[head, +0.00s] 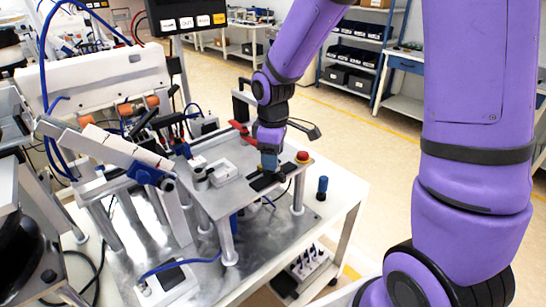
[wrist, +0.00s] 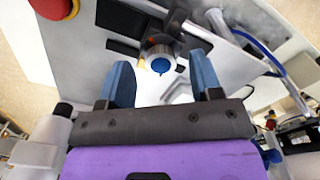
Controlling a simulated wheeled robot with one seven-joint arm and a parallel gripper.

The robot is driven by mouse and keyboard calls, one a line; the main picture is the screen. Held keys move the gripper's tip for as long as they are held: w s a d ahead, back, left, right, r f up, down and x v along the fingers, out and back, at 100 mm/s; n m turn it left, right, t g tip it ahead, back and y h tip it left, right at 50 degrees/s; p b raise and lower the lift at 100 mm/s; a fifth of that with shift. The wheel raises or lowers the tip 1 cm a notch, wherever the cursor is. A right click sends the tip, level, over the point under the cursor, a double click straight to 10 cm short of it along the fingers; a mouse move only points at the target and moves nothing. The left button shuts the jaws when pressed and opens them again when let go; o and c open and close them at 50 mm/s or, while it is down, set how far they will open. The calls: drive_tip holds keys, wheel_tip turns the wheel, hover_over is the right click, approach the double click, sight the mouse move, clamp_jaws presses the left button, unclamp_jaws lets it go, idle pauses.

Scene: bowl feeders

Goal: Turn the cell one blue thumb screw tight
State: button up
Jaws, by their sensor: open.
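My gripper (head: 269,170) hangs over the raised metal plate (head: 232,197) beside a black part. In the wrist view its two blue-grey fingers (wrist: 160,70) are apart with nothing held between them. A small round blue piece (wrist: 160,65) sits in the end of a metal cylinder, in line with the gap between the fingers. It may be the blue thumb screw; I cannot tell for sure. The fingers appear clear of it. In the head view I cannot pick this piece out; my gripper and arm hide part of the plate.
A red emergency button (head: 303,157) stands at the plate's right corner. A blue-topped black post (head: 322,187) is on the white table to the right. A white block (head: 224,170) lies left of my gripper. A chute with a blue knob (head: 150,174) is further left.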

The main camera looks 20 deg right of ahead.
drive_tip(key=shift+f, duration=0.45)
drive_tip(key=c, duration=0.9)
drive_tip(key=shift+m, duration=2.2)
drive_tip(key=o, duration=0.9)
wheel_tip(320, 180, up, 11)
drive_tip(key=shift+s, duration=0.1)
